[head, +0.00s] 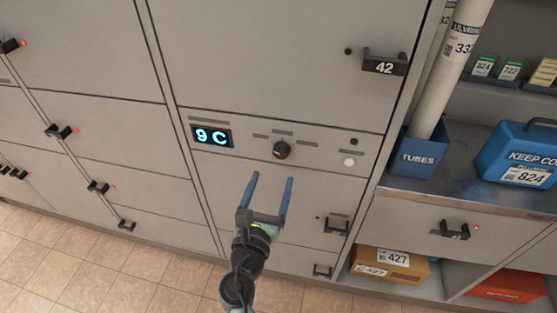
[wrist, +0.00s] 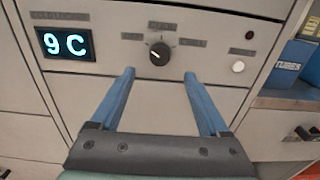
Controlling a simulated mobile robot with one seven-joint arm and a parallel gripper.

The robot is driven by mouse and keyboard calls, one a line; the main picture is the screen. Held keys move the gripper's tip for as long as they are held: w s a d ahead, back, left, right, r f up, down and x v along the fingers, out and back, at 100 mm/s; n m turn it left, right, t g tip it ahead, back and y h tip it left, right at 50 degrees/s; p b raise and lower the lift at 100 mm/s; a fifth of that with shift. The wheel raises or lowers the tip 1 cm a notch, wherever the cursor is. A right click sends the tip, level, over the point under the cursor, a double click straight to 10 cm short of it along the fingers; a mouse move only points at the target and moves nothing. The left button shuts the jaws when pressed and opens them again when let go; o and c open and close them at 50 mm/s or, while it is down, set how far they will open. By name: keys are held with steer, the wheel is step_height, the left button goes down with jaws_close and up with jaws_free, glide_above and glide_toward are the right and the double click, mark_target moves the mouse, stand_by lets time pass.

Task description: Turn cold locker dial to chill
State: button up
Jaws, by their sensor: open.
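The cold locker dial (head: 281,150) is a round black knob on a grey panel, with small labels around it. In the wrist view the dial (wrist: 160,53) has a pale pointer mark aimed to the upper left, and the labels around it are too blurred to read surely. A display (head: 212,136) left of the dial reads 9 C; it also shows in the wrist view (wrist: 66,44). My gripper (head: 271,179) has two blue fingers, spread apart and empty, below the dial in the head view. In the wrist view the fingertips (wrist: 159,74) stand either side of and below the dial, not touching it.
A white round button (head: 349,162) sits right of the dial. Locker handle 42 (head: 384,65) juts out above. A shelf at right holds a blue tubes bin (head: 419,155) and a blue cool box (head: 519,153). The panel between fingers and dial is clear.

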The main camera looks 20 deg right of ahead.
mark_target(280, 155)
steer(key=b+x, duration=0.1)
steer(key=x, duration=0.6)
steer(key=shift+w+d, duration=0.2)
steer(key=shift+w, duration=0.15)
jaws_close()
